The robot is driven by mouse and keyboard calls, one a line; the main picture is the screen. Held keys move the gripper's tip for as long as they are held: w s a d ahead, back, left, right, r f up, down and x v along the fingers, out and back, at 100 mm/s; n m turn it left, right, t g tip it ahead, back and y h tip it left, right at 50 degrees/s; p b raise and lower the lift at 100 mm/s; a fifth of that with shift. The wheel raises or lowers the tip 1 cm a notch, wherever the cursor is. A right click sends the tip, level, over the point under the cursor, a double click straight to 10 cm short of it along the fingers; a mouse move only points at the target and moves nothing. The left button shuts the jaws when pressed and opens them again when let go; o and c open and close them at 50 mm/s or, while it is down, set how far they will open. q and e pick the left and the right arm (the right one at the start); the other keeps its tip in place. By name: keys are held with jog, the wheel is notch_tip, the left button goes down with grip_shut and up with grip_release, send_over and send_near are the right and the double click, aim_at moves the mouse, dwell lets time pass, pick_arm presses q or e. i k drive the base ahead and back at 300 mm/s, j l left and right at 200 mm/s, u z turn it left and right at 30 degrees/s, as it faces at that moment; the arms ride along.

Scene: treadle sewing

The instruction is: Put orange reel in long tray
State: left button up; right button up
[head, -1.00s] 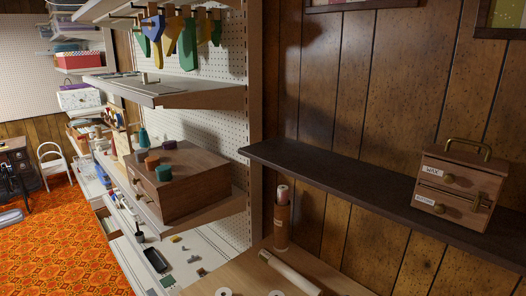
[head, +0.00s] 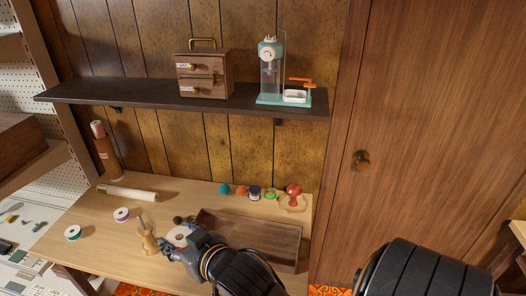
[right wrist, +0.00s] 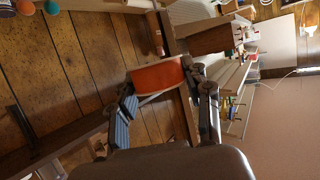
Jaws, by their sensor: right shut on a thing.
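The orange reel (right wrist: 158,75) is between the two fingers of my right gripper (right wrist: 160,95) in the right wrist view, and the gripper is shut on it. In the head view my right gripper (head: 170,246) is over the front of the wooden table. A pale round face shows beside its fingers; I cannot tell if it is the reel's end. The long tray (head: 252,228) is a dark brown, shallow wooden tray on the table, right of the gripper. My right forearm hides part of its front. My left gripper is not in view.
A teal reel (head: 73,233) and a purple reel (head: 122,215) lie on the table's left. A pale wooden upright thing (head: 149,238) is close to the gripper. A red pincushion (head: 293,192) and small jars are behind the tray. A dark shelf (head: 150,94) hangs above.

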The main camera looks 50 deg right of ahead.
aim_at(278, 248)
jog(key=k+l+u, duration=0.1)
jog(key=l, duration=0.6)
jog(key=k+l+u, duration=0.15)
jog(key=l, duration=0.2)
jog(key=k+l, duration=0.1)
jog(key=l, duration=0.25)
jog(key=k+l+u, duration=0.15)
jog(key=l, duration=0.45)
jog(key=i+l, duration=0.15)
jog(key=l, duration=0.1)
